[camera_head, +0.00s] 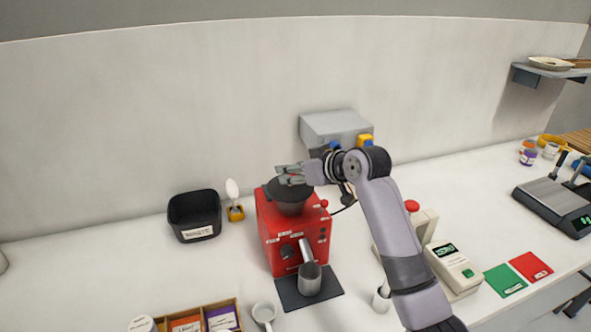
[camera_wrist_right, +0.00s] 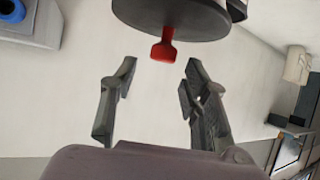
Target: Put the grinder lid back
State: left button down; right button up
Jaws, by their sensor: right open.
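The red grinder (camera_head: 292,240) stands on the counter at the middle of the head view, with a dark round hopper (camera_head: 291,203) on top. My right gripper (camera_head: 284,174) is just above the hopper's top, its arm coming in from the right. In the right wrist view my right gripper (camera_wrist_right: 158,95) has its fingers apart with nothing between them. A dark round part (camera_wrist_right: 190,18) with a red tab (camera_wrist_right: 163,46) lies beyond the fingertips. I cannot tell whether this part is the lid or the hopper. My left gripper is not in view.
A metal cup (camera_head: 309,280) stands on a dark mat before the grinder. A black bin (camera_head: 194,215) is to the left, a grey box (camera_head: 334,126) behind. A white device (camera_head: 453,267) and a scale (camera_head: 553,203) stand to the right.

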jog(key=shift+r, duration=0.2)
jog(key=b+v, duration=0.3)
jog(key=v, duration=0.9)
jog(key=shift+r, duration=0.35)
jog(key=shift+d, duration=0.1)
